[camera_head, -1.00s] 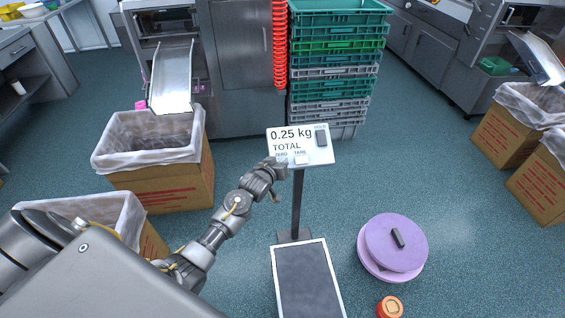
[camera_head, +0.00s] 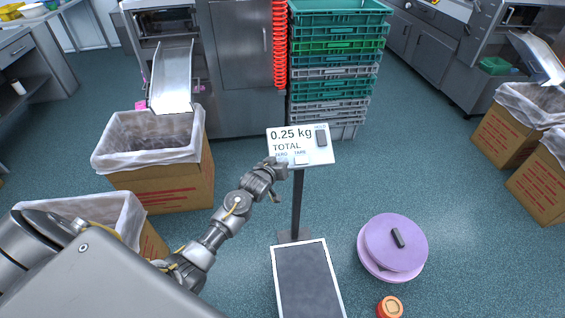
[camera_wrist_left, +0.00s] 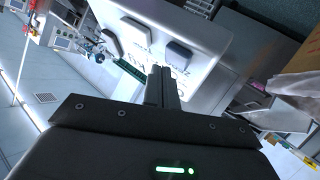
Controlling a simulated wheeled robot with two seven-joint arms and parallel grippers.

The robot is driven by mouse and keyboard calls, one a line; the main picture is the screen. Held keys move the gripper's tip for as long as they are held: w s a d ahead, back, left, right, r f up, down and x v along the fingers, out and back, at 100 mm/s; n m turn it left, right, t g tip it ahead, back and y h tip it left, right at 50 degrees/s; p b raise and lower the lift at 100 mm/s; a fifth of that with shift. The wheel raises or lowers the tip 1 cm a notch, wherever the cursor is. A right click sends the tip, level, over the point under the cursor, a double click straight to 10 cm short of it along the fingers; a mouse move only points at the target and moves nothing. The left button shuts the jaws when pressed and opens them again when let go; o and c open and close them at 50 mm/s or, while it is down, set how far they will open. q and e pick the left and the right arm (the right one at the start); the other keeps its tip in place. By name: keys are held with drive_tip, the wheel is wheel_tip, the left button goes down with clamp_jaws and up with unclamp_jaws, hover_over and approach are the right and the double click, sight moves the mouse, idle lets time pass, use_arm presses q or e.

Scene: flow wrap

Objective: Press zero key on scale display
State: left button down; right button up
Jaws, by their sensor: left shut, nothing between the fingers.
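The scale display (camera_head: 290,150) is a white tilted panel on a dark post, reading 0.25 kg TOTAL, with ZERO and TARE labels low on it and a dark HOLD key (camera_head: 321,138) at upper right. My left gripper (camera_head: 280,166) is shut and empty at the panel's lower left corner, covering the spot below the ZERO label. The zero key is hidden there in the head view. In the left wrist view the shut fingers (camera_wrist_left: 161,80) reach over the display panel (camera_wrist_left: 206,40); whether they touch a key I cannot tell. My right gripper is out of view.
The scale platform (camera_head: 305,280) lies below the post. Lined cardboard boxes (camera_head: 160,185) stand at left. Stacked crates (camera_head: 335,60) are behind. Floor right of the display is clear.

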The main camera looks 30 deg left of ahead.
use_arm(q)
drive_tip(key=shift+f, duration=0.1)
drive_tip(key=shift+w+a+f, duration=0.1)
drive_tip(key=shift+w+f, duration=0.1)
drive_tip(key=shift+w+a+f+b, duration=0.15)
drive_tip(key=shift+a+f+b, duration=0.05)
drive_tip(key=shift+f+b, duration=0.3)
idle(0.7)
drive_tip(key=shift+r, duration=0.15)
drive_tip(key=shift+s+d+r+p, duration=0.2)
drive_tip(key=shift+r+p, duration=0.15)
drive_tip(key=shift+p, duration=0.25)
drive_tip(key=shift+s+d+r+p, duration=0.1)
drive_tip(key=shift+s+r+p, duration=0.1)
drive_tip(key=shift+r+p, duration=0.3)
drive_tip(key=shift+f, duration=0.2)
drive_tip(key=r+p, duration=0.1)
drive_tip(key=p, duration=0.1)
drive_tip(key=s+d+r+p, duration=0.1)
drive_tip(key=r+p, duration=0.1)
drive_tip(key=s+r+p, duration=0.1)
drive_tip(key=p, duration=0.1)
drive_tip(key=shift+d+r, duration=0.2)
drive_tip(key=shift+d, duration=0.15)
